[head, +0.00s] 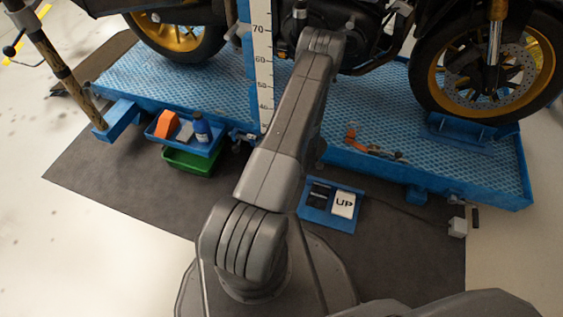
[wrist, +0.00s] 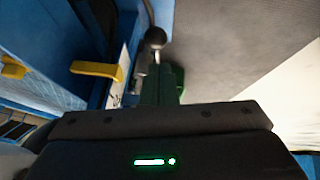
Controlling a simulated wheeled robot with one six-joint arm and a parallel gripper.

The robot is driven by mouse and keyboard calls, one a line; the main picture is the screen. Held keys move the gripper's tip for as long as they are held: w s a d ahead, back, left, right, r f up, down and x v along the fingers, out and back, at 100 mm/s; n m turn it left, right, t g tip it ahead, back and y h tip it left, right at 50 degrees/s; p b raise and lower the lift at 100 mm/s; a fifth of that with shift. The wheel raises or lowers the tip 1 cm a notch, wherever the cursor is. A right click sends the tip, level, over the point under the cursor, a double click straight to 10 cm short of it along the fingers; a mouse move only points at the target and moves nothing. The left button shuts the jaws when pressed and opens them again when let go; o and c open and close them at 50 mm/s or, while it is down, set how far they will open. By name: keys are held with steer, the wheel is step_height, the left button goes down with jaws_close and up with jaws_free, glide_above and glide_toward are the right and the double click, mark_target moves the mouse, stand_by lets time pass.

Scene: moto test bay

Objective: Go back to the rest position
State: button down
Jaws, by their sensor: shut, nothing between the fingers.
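My gripper (wrist: 160,90) shows in the wrist view, its dark body with a green light across the bottom edge. Its narrow fingers are shut, with nothing seen between them. In the head view my arm reaches forward over the edge of the blue lift platform (head: 390,110), its far end in front of the motorcycle's engine (head: 362,40). The gripper itself is hidden behind the arm there. In the wrist view a dark ball-ended lever (wrist: 155,38) and a yellow handle (wrist: 97,70) lie beyond the fingers.
A motorcycle with gold wheels (head: 440,75) stands on the platform. A blue tray (head: 175,140) holds an orange item and a bottle above a green bin (head: 195,162). A blue pedal box marked UP (head: 343,205) lies on the dark mat (head: 130,190). A height scale (head: 262,65) stands left of my arm.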

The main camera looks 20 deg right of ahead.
steer(key=d+f+p+v, duration=0.1)
steer(key=p+v, duration=0.1)
steer(key=v, duration=0.6)
steer(key=shift+s+d, duration=0.2)
steer(key=shift+s, duration=0.2)
